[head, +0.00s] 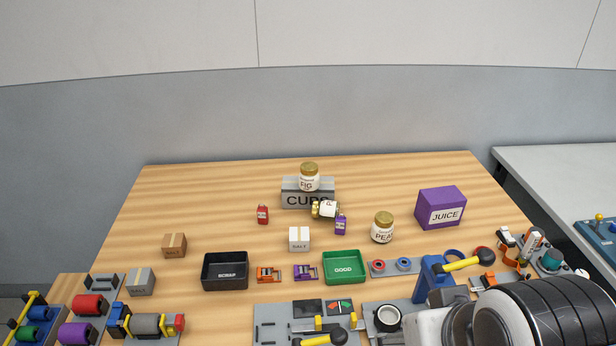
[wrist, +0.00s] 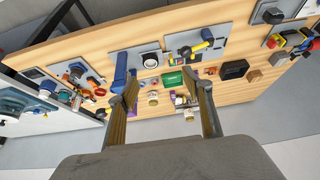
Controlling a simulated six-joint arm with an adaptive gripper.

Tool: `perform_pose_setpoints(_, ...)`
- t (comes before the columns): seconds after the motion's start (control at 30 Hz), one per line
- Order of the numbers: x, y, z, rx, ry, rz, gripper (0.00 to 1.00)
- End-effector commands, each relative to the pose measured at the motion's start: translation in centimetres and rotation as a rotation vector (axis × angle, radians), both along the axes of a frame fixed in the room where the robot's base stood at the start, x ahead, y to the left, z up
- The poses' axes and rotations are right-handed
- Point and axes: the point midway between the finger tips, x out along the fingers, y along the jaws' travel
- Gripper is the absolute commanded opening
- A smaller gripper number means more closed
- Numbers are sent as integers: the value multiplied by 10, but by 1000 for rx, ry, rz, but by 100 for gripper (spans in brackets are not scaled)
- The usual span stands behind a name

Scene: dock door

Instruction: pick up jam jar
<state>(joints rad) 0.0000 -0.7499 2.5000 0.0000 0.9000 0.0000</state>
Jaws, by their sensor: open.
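Three jars with gold lids and pale labels are in the head view; I cannot read "jam" on any. One labelled FIG (head: 309,178) stands upright on a grey box (head: 291,200). One labelled PEA-something (head: 382,229) stands upright on the table to the right. A third jar (head: 326,209) lies on its side in front of the grey box. In the wrist view, one jar (wrist: 153,99) shows between my fingers and another (wrist: 189,116) near the right finger. My gripper (wrist: 166,82) is open and empty, apart from the jars. Its fingers are not clear in the head view.
A small purple carton (head: 340,226) stands close by the lying jar. A red carton (head: 263,215) and a white SALT box (head: 299,239) are nearby. A large purple JUICE box (head: 440,208) stands right. Black scrap (head: 225,286) and green good trays (head: 344,282) are in front.

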Motion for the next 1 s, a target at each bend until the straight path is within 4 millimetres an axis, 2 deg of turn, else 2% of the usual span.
perform_pose_setpoints(0.27,0,0,0,0,0,0,50)
perform_pose_setpoints(0.3,0,0,0,0,0,0,54)
perform_pose_setpoints(0.67,2,0,1,-1,-3,0,54)
perform_pose_setpoints(0.87,22,-4,6,-11,-32,-5,54)
perform_pose_setpoints(1.0,50,-8,12,-27,-72,-9,54)
